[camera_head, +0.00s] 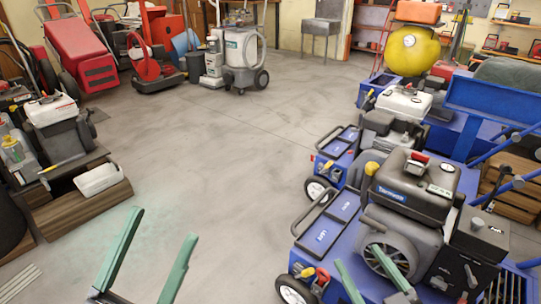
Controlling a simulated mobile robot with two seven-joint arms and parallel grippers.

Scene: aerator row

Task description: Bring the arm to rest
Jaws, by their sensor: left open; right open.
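My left gripper (164,224) shows at the bottom left of the picture, its two green fingers spread apart over bare concrete floor. Nothing is between them. My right gripper (357,255) shows at the bottom right, its green fingers apart with nothing seen held. In the picture its fingers overlap the front of the nearest blue aerator (340,218); I cannot tell whether they touch it. The wrists and arms behind both grippers are mostly cut off by the lower edge.
More blue machines stand behind the nearest aerator, with a yellow tank (410,50) farther back. A wooden stand (85,208) with a white tray (98,179) is at left. Red machines (85,60) and a grey wheeled unit (243,62) stand at the back. The middle floor is clear.

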